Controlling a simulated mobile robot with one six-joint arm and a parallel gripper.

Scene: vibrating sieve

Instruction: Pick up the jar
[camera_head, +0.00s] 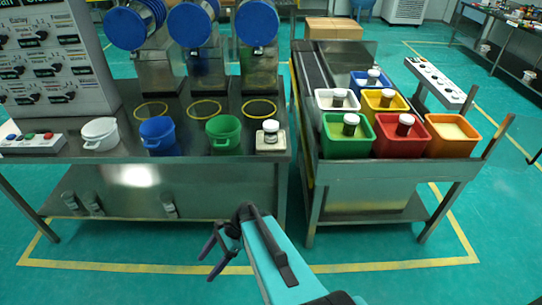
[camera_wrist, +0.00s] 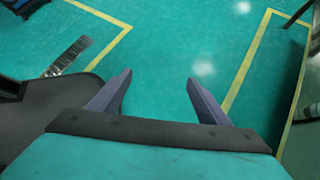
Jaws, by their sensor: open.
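A clear jar with a white lid (camera_head: 271,131) stands on a small white scale (camera_head: 270,148) at the right end of the left metal table. More jars with white lids stand in the coloured bins on the right bench, one in the red bin (camera_head: 405,124) and one in the green bin (camera_head: 350,124). Several jars (camera_head: 94,204) are on the left table's lower shelf. My gripper (camera_head: 212,261) is open and empty in front of the tables, low and apart from every jar. In the wrist view my gripper (camera_wrist: 160,77) shows only floor between its fingers.
White, blue and green buckets (camera_head: 222,131) line the left table's front, beside a button box (camera_head: 30,142). Blue drums (camera_head: 257,23) stand behind. A narrow gap separates the left table from the right bench (camera_head: 365,174). The floor in front is clear.

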